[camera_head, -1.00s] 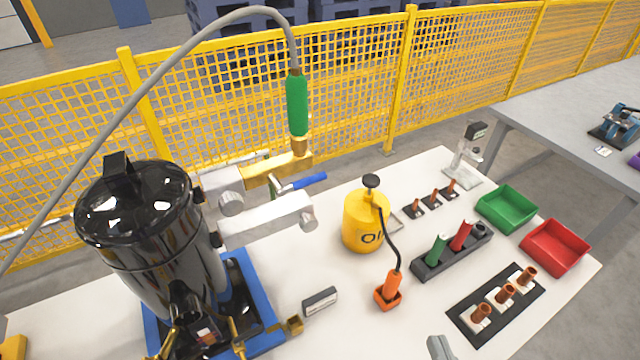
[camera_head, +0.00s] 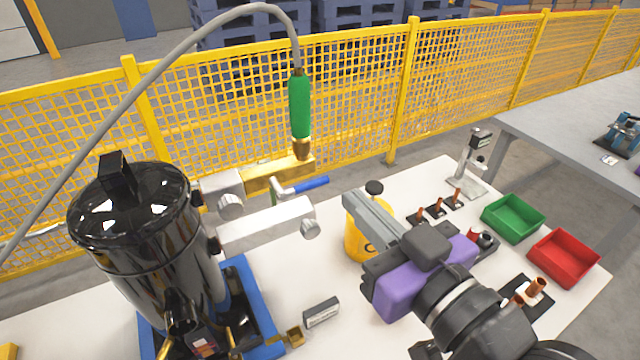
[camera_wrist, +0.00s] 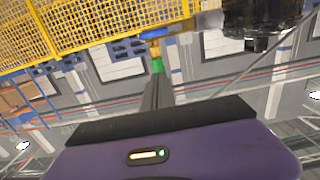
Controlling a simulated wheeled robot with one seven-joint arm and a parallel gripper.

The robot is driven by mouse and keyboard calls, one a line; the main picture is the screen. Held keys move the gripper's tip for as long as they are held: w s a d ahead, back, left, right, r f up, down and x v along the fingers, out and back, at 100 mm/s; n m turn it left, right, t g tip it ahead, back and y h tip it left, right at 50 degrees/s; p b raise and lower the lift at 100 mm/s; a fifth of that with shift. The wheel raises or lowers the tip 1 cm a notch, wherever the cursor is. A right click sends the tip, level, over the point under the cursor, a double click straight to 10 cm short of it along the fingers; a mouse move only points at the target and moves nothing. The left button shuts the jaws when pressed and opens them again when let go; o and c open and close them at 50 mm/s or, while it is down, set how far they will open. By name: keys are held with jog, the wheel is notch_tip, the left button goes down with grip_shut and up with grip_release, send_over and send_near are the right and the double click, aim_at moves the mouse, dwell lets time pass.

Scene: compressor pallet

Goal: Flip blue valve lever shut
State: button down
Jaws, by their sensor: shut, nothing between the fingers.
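The blue valve lever (camera_head: 310,185) sticks out to the right from the valve below the brass manifold (camera_head: 268,176), in the head view. A green-sleeved hose end (camera_head: 300,104) stands upright on the manifold's right end. My gripper (camera_head: 354,200) is shut and empty, a little to the right of the lever's tip and apart from it, in front of the yellow oil can (camera_head: 357,243). In the wrist view, the closed fingers (camera_wrist: 157,90) point toward the green sleeve (camera_wrist: 157,65), and a bit of blue (camera_wrist: 155,33) shows beyond it.
A black tank (camera_head: 140,235) stands on a blue base at the left. The yellow mesh fence (camera_head: 360,100) runs behind the table. A green bin (camera_head: 513,218) and a red bin (camera_head: 563,257) sit at the right. A small grey block (camera_head: 321,312) lies in front.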

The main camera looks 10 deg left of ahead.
jog(key=shift+w, duration=0.1)
send_over(320, 185)
jog(key=s, duration=0.4)
jog(key=f, duration=0.1)
jog(key=w+f, duration=0.1)
jog(key=shift+d+f, duration=0.2)
jog(key=shift+f, duration=0.2)
jog(key=shift+w+a+f, duration=0.1)
jog(key=shift+w+f, duration=0.1)
jog(key=shift+f, duration=0.65)
